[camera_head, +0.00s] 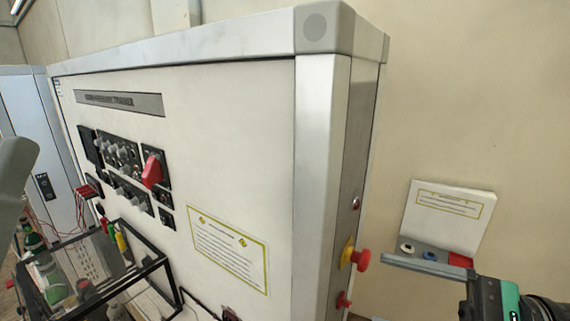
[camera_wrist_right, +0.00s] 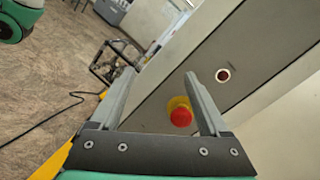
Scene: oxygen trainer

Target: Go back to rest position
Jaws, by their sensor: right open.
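My right gripper (camera_head: 388,260) is at the lower right in the head view, beside the right side of the trainer cabinet (camera_head: 240,150). Its grey fingers are spread and empty in the right wrist view (camera_wrist_right: 158,78). A red mushroom button on a yellow base (camera_head: 358,257) sticks out of the cabinet's side, close to the fingertips in the head view. In the right wrist view the red button (camera_wrist_right: 180,116) appears beside the right finger; I cannot tell whether they touch. My left gripper is not seen; a grey rounded shape at the left edge is unclear.
A small red-lit round button (camera_head: 356,203) and a lower red knob (camera_head: 344,299) are on the cabinet's side. The front has a red rotary switch (camera_head: 153,171). A black frame (camera_head: 110,281) stands before it. A white sign box (camera_head: 447,218) is by the wall.

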